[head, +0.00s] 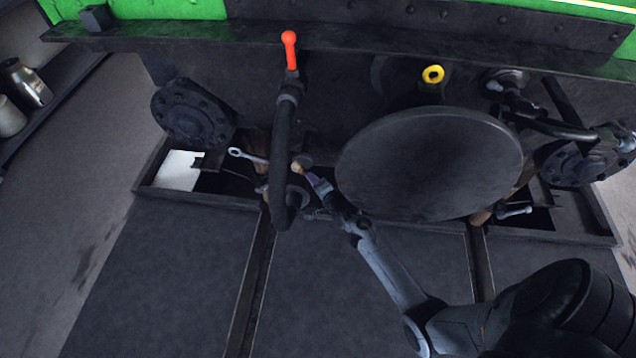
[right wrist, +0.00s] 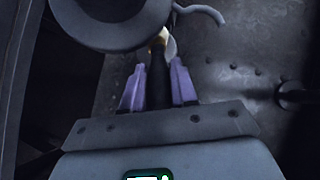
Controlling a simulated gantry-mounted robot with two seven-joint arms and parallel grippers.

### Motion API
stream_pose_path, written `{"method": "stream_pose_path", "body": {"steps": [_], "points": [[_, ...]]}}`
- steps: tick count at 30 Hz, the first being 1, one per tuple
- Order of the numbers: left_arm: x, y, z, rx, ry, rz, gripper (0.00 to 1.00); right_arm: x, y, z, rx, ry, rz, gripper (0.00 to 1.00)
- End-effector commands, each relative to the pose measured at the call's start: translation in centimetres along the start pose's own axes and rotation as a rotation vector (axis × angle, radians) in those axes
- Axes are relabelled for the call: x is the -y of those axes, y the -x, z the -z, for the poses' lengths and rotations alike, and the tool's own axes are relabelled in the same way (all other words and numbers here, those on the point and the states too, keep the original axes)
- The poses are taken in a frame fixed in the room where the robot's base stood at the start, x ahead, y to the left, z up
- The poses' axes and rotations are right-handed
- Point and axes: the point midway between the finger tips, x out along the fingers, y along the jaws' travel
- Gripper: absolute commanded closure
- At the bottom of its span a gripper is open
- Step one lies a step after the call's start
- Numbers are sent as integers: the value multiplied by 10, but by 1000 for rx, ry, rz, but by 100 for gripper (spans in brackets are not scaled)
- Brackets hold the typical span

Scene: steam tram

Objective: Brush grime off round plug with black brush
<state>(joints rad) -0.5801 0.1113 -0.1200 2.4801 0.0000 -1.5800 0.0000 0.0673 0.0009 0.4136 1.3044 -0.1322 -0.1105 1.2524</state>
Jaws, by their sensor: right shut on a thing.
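My right gripper (head: 318,184) comes in from the lower right in the head view, left of the large dark buffer disc. In the right wrist view its purple fingers (right wrist: 158,84) are shut on the dark handle of the black brush (right wrist: 158,68). The brush's tan end points away from the fingers. In the head view, the brush tip (head: 298,168) is close to a small round grey-brown piece (head: 305,159), perhaps the round plug. I cannot tell whether they touch. Grime is too small to make out. My left gripper is not in view.
The dark hose (head: 282,130) with a red handle (head: 290,50) hangs just left of the gripper. The buffer disc (head: 430,165) stands to its right. A wrench (head: 247,156) and white sheet (head: 180,171) lie left. The dark floor panels (head: 160,270) in front are clear.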

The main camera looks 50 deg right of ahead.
Motion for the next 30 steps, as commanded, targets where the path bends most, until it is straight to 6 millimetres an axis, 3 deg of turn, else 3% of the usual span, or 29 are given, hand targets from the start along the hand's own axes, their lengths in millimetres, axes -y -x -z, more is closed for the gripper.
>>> {"method": "stream_pose_path", "body": {"steps": [11, 30], "points": [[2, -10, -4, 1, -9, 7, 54, -16, -6, -2, -3, 0, 0, 100], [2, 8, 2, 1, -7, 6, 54, -18, 8, 11, -3, 0, 1, 100]]}}
